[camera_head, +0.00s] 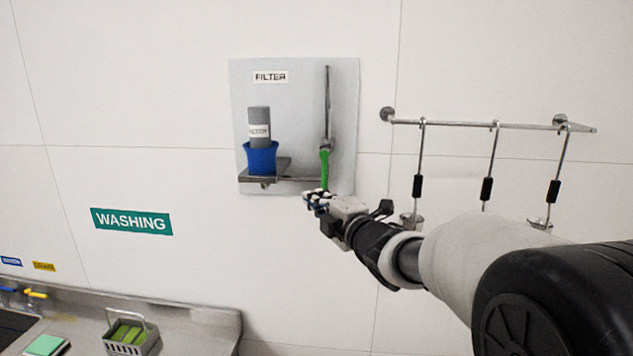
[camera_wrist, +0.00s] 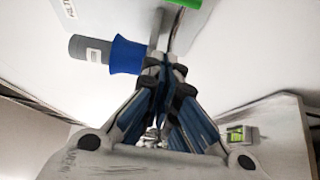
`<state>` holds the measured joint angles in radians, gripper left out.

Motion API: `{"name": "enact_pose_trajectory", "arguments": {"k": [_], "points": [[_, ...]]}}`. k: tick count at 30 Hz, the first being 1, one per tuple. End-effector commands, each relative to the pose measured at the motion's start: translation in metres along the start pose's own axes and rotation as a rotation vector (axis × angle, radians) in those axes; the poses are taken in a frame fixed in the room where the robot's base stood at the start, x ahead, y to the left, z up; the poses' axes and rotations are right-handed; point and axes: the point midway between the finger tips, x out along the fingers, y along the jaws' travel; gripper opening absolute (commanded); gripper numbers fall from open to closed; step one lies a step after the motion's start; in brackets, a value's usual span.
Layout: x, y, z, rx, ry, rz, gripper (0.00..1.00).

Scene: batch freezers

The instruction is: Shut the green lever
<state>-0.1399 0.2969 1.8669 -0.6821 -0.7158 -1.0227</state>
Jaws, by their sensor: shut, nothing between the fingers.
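The green lever (camera_head: 324,168) hangs pointing down on a vertical metal pipe at the right side of the grey filter panel (camera_head: 343,100). In the wrist view the green lever (camera_wrist: 186,3) shows only at the top edge, beyond and slightly right of the fingertips. My gripper (camera_head: 312,198) is at the lower end of the lever in the head view; I cannot tell whether it touches it. In the wrist view my gripper (camera_wrist: 164,68) has its fingertips together with nothing between them.
A grey cylinder (camera_head: 259,118) in a blue cup (camera_head: 262,160) stands on a metal bracket left of the lever. A rail (camera_head: 460,124) with hanging ladles is to the right. A sink counter (camera_head: 195,325) with a basket (camera_head: 131,335) lies below left.

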Motion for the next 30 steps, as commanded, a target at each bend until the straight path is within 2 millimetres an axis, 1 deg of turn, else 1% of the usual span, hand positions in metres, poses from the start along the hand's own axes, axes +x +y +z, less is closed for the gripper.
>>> {"name": "enact_pose_trajectory", "arguments": {"k": [5, 8, 19, 20, 21, 24, 27, 30], "points": [[0.008, 0.000, 0.001, 0.002, -0.001, -0.002, 0.00], [0.023, 0.000, 0.000, 0.002, 0.000, -0.002, 0.00], [0.101, 0.002, 0.000, 0.002, 0.000, -0.001, 0.00], [0.103, 0.002, 0.003, 0.002, -0.003, -0.002, 0.00], [0.097, 0.003, 0.014, 0.002, -0.007, -0.001, 0.00], [0.091, 0.002, 0.026, 0.002, -0.005, -0.002, 0.00], [0.088, 0.001, 0.034, 0.002, -0.004, -0.001, 0.00], [0.087, 0.000, 0.038, 0.002, -0.003, -0.002, 0.00]]}}
